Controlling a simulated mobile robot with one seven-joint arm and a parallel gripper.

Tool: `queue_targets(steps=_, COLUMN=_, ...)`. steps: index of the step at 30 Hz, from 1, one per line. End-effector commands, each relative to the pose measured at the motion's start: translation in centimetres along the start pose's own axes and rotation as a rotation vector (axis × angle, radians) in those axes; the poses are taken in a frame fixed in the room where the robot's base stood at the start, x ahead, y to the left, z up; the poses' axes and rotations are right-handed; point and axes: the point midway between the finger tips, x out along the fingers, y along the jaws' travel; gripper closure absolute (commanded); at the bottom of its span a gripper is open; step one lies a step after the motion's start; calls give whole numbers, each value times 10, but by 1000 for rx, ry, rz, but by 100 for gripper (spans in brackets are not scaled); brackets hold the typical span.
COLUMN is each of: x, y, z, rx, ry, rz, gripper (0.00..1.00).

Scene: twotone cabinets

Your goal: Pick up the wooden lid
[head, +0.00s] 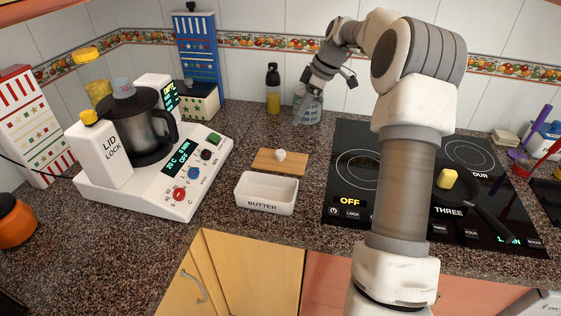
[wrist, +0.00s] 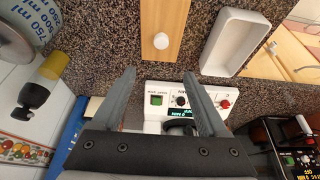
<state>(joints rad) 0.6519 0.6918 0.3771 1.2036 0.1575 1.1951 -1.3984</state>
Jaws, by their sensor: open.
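The wooden lid (head: 265,160) is a flat light-wood board with a white round knob, lying on the dark speckled counter just behind the white butter dish (head: 266,205). In the wrist view the lid (wrist: 172,14) shows at the top middle, its knob pointing towards the camera and its far end cut off by the frame. My gripper (head: 306,105) is above the counter, behind and to the right of the lid. In the wrist view my gripper (wrist: 158,78) has its two fingers wide apart with nothing between them, and the lid lies beyond the fingertips.
A white food processor (head: 165,165) stands to the left. The black cooktop (head: 345,205), with a pan on it, is at the right. A dark-capped bottle (head: 273,90) and a grey-green container (head: 307,112) stand at the back near my gripper. The counter around the lid is mostly clear.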

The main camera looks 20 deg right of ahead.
Motion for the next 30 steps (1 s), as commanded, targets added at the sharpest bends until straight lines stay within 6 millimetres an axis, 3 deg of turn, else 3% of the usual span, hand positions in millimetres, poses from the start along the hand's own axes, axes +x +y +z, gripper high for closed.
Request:
queue_targets(steps=6, x=51, y=-1, z=0, rx=1, ry=-1, rz=-5, gripper=24)
queue_targets(steps=12, x=87, y=-1, z=1, rx=1, ry=-1, rz=-3, gripper=24)
queue_targets(steps=20, x=106, y=-1, z=2, rx=2, ry=-2, rz=-2, gripper=24)
queue_targets(steps=30, x=149, y=-2, z=8, rx=1, ry=-1, rz=-1, gripper=24)
